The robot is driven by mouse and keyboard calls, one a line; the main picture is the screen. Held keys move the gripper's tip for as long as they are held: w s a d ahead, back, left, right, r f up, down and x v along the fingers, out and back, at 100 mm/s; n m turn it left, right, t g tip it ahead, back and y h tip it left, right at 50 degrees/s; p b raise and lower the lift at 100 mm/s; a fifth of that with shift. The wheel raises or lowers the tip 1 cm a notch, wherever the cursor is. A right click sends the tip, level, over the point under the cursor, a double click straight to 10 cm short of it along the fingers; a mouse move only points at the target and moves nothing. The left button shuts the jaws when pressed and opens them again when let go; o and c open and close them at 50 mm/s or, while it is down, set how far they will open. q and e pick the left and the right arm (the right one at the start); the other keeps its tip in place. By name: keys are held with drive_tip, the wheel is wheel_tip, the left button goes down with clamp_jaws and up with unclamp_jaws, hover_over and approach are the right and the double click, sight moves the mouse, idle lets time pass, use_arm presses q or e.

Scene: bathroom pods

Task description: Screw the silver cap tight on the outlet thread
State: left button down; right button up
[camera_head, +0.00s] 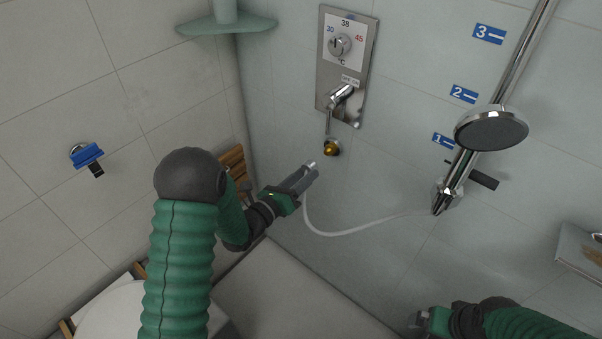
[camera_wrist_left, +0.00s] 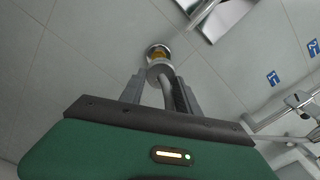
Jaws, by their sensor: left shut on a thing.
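The brass outlet thread (camera_head: 331,148) sticks out of the wall below the mixer panel. My left gripper (camera_head: 308,174) is shut on the silver cap (camera_head: 311,164) at the end of the pale hose. The cap is just left of and below the outlet, with a visible gap between them. In the left wrist view, the cap (camera_wrist_left: 160,70) shows between the fingers (camera_wrist_left: 158,92), in front of the brass outlet (camera_wrist_left: 157,54) and partly covering it. My right gripper (camera_head: 428,322) is at the bottom edge, away from the outlet; its fingers are not clear.
The hose (camera_head: 350,232) loops right to the hand shower (camera_head: 491,128) on its rail. A steel mixer panel (camera_head: 345,65) with a lever is above the outlet. A green shelf (camera_head: 226,24) is upper left, and a wooden slatted item (camera_head: 234,160) stands behind my left arm.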

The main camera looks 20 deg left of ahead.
sight(315, 166)
use_arm(q)
drive_tip(key=shift+a+f, duration=0.1)
drive_tip(key=shift+a, duration=0.15)
drive_tip(key=shift+s+f+b, duration=0.1)
drive_tip(key=shift+b, duration=0.3)
drive_tip(key=b+x, duration=0.1)
drive_tip(key=x, duration=0.3)
drive_tip(key=shift+d+b, duration=0.15)
drive_tip(key=shift+b, duration=0.25)
drive_tip(key=shift+x, duration=0.85)
drive_tip(key=shift+b, duration=0.65)
